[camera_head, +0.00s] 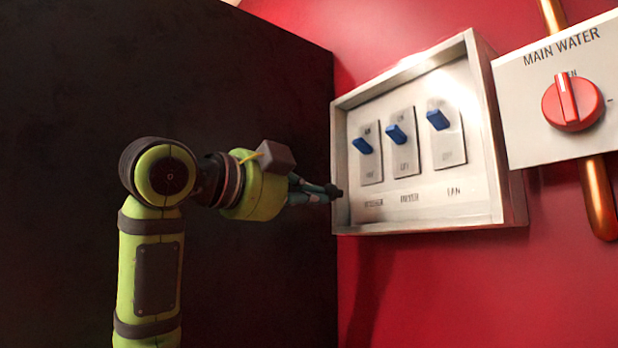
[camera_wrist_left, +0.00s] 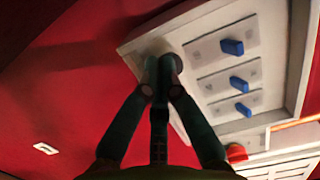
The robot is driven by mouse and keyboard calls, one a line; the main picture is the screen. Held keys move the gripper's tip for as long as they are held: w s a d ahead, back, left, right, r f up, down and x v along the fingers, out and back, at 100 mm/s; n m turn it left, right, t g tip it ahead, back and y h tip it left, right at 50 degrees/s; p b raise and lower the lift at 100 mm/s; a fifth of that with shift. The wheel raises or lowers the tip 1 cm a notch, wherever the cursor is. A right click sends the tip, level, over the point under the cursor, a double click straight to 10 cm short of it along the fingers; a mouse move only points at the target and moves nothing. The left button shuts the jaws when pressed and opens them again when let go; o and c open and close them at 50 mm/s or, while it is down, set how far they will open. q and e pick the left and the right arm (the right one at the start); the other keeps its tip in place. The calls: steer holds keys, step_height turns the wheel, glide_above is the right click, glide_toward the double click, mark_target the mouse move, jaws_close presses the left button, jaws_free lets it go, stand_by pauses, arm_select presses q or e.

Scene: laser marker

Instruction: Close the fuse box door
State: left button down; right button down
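The fuse box (camera_head: 512,200) is a shallow pale metal frame on the red wall, open at the front. Inside are three blue switches (camera_head: 396,134) on light plates. My right gripper is out of view.
A big dark panel (camera_head: 250,80) fills the left side behind my left arm. A white main water plate (camera_head: 530,100) with a red knob (camera_head: 572,102) and a copper pipe (camera_head: 598,200) is right of the box. The red wall (camera_head: 430,290) below is bare.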

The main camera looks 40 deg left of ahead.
arm_select(q)
glide_toward(334, 139)
steer(key=w, duration=0.3)
steer(key=w+d+f, duration=0.1)
steer(key=shift+w, duration=0.4)
steer(key=shift+s+a+r, duration=0.15)
steer(key=shift+a+r, duration=0.05)
steer(key=shift+r, duration=0.4)
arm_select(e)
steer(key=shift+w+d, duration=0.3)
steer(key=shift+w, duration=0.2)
arm_select(q)
steer(key=shift+d+f, duration=0.1)
